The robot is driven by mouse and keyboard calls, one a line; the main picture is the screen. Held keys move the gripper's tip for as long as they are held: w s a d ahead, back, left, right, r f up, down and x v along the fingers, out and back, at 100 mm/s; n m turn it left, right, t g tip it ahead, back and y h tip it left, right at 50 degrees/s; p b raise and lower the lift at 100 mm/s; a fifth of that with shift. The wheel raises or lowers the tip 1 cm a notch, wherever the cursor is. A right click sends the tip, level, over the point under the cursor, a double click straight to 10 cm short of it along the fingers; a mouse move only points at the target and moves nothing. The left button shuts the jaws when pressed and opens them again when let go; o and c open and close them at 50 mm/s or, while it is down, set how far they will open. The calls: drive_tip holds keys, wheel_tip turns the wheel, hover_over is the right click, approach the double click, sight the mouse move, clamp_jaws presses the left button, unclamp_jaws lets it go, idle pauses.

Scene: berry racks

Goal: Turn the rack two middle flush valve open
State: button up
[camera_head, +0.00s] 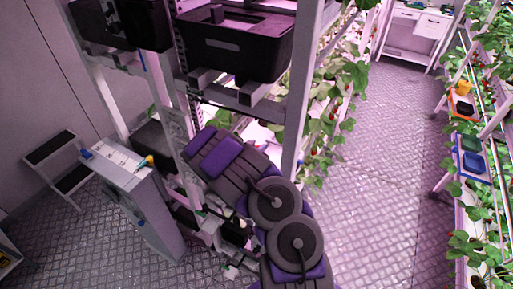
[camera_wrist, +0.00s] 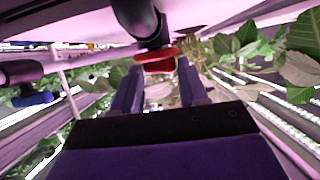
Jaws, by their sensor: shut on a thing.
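A red valve handle (camera_wrist: 157,58) sits under a black pipe fitting (camera_wrist: 140,20) at the top middle of the wrist view. My gripper (camera_wrist: 158,72) reaches up to it with one finger on each side, shut on the red handle. Part of the handle is hidden between the fingertips. In the head view my arm covers the area in front of the rack, and neither the valve nor my fingertips can be made out there.
A blue handle (camera_wrist: 35,98) on another black pipe is at the left of the wrist view. Leaves (camera_wrist: 300,50) hang at the right. In the head view a black tub (camera_head: 235,45) sits on the rack, a grey cabinet (camera_head: 135,205) stands left, and the right aisle floor (camera_head: 385,170) is clear.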

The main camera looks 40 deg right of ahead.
drive_tip(key=shift+f+b, duration=0.3)
